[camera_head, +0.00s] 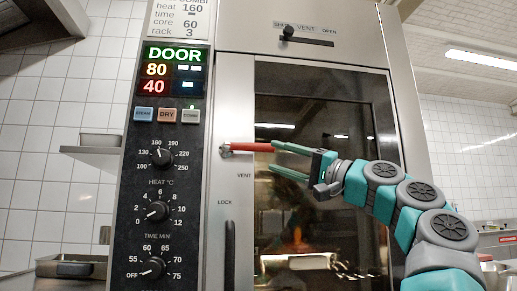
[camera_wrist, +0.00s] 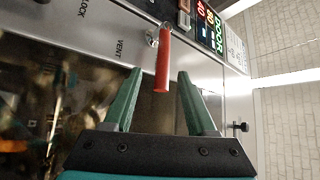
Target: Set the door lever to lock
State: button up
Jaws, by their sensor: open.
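The red door lever (camera_head: 250,147) sticks out level to the right from its pivot on the steel door frame. The printed words VENT and LOCK stand below it, with LOCK lowest. My gripper (camera_head: 272,156) is open at the lever's free end, coming from the right. In the wrist view the red lever (camera_wrist: 162,62) reaches in between the two green fingertips (camera_wrist: 160,74), with a gap visible on both sides. Nothing is gripped.
The control panel (camera_head: 156,190) left of the lever shows a lit DOOR sign and several knobs. A vertical dark handle (camera_head: 229,255) sits below LOCK. The glass oven door (camera_head: 330,110) lies behind my gripper. A vent slider (camera_head: 288,33) is above.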

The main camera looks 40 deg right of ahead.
aim_at(263, 149)
jog(key=shift+d+r, duration=0.3)
jog(key=shift+r, duration=0.05)
jog(key=shift+p+x, duration=0.9)
jog(key=shift+x, duration=2.65)
grip_shut()
